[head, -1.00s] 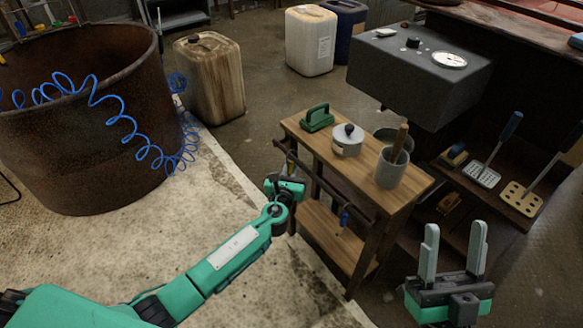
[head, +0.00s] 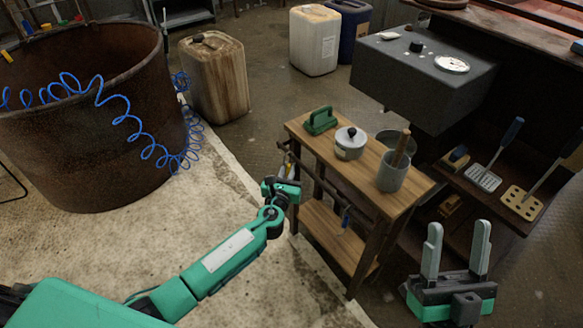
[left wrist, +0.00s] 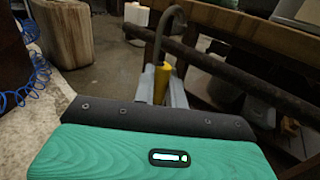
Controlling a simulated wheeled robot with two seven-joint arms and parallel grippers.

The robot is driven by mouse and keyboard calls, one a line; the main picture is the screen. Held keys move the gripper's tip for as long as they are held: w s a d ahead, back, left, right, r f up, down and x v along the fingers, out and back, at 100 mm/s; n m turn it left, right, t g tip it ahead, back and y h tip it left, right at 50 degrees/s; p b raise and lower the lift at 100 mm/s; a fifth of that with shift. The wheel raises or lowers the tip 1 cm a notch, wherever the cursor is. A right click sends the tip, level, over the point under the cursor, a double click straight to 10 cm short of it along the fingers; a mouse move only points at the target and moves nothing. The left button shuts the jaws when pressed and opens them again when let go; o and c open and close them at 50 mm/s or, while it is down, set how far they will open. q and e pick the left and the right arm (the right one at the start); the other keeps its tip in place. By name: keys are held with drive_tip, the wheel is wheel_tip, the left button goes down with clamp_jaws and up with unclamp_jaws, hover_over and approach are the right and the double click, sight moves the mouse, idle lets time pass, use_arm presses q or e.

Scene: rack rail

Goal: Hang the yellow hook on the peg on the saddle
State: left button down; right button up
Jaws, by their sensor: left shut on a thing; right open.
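The yellow hook (left wrist: 161,84) has a yellow handle and a grey shaft that curves over at the top. My left gripper (left wrist: 164,92) is shut on its handle and holds it upright, curve up. In the head view my left gripper (head: 291,172) is at the left end of the wooden stand, beside the dark rail (head: 325,183). In the left wrist view the rail (left wrist: 225,68) runs behind the hook; I cannot tell whether they touch. I cannot make out the saddle or its peg. My right gripper (head: 457,240) is open and empty, right of the stand.
A blue-handled tool (head: 345,217) hangs at the stand's side. A rusty drum (head: 90,140) with a blue coiled hose stands left.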

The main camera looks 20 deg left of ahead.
use_arm(q)
drive_tip(key=shift+s+a+p, duration=0.25)
drive_tip(key=shift+s+a, duration=0.65)
drive_tip(key=shift+s, duration=0.25)
drive_tip(key=shift+s+a+p, duration=0.25)
drive_tip(key=shift+s+a, duration=0.6)
drive_tip(key=shift+s, duration=0.25)
